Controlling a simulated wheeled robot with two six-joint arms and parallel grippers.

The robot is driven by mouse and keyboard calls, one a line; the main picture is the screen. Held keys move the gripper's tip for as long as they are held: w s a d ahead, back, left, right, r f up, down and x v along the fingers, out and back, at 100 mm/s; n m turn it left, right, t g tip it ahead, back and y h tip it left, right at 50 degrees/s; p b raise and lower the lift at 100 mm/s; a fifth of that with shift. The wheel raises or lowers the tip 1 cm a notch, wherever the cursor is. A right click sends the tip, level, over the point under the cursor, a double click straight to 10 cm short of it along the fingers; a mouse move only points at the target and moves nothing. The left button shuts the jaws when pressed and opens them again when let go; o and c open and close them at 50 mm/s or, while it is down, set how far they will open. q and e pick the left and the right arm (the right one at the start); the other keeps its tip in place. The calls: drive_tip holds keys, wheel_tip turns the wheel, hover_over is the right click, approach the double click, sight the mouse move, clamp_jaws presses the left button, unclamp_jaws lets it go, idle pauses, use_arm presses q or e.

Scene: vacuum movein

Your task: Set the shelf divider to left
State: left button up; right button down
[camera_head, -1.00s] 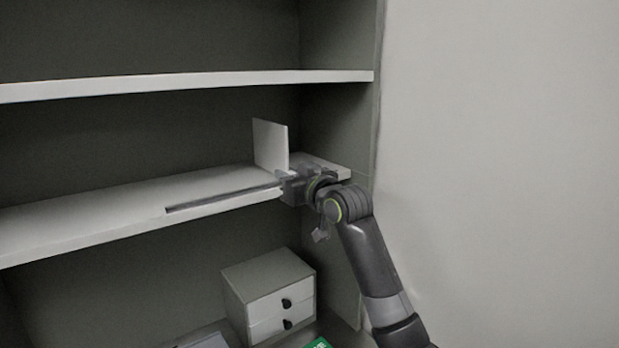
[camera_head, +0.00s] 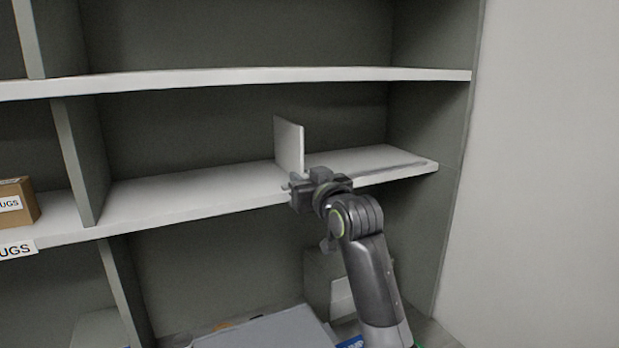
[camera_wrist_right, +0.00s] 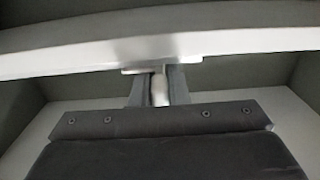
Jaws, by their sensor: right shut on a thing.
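The shelf divider (camera_head: 289,145) is a thin white upright panel on the middle shelf (camera_head: 200,190), near the middle of its bay. My right gripper (camera_head: 297,190) is at the shelf's front edge, just below the divider. In the right wrist view my right gripper (camera_wrist_right: 159,88) is shut on a small light part below the shelf edge, the divider's front end. A grey rail (camera_head: 395,171) shows along the shelf front to the right of the gripper. My left gripper is not in view.
A fixed upright panel (camera_head: 80,160) bounds the bay on the left, with a brown box (camera_head: 17,202) beyond it. The shelf between that panel and the divider is clear. Another shelf (camera_head: 250,77) runs above. A drawer box (camera_head: 325,285) stands below, partly hidden by my arm.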

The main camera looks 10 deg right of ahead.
drive_tip(key=c, duration=1.7)
unclamp_jaws()
drive_tip(key=shift+c, duration=0.2)
drive_tip(key=o, duration=0.3)
drive_tip(key=shift+w+f, duration=0.15)
drive_tip(key=shift+w, duration=0.1)
drive_tip(key=shift+o, duration=0.2)
drive_tip(key=shift+s, duration=0.1)
drive_tip(key=b+v, duration=0.5)
drive_tip(key=v, duration=1.2)
drive_tip(key=shift+s, duration=0.1)
